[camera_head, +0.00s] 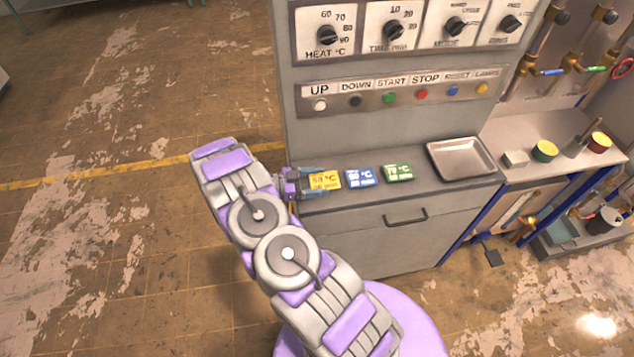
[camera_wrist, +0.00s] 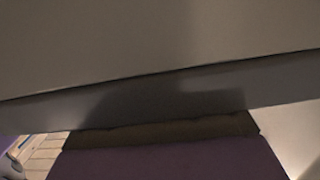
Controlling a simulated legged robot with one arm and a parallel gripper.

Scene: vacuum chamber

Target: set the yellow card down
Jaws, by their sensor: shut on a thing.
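The yellow card (camera_head: 326,180) is at the left end of the grey counter (camera_head: 412,185) below the control panel. My gripper (camera_head: 316,186) reaches it from the left and is shut on its left part. The card looks flat and very close to the counter top; I cannot tell whether it touches it. In the wrist view only grey surfaces and a purple part of mine show; the card and fingertips cannot be made out there.
A blue card (camera_head: 361,176) and a green card (camera_head: 398,172) lie to the right of the yellow one. A metal tray (camera_head: 462,178) sits farther right. The panel with knobs and buttons (camera_head: 400,93) rises behind. A drawer handle (camera_head: 406,217) juts from the front.

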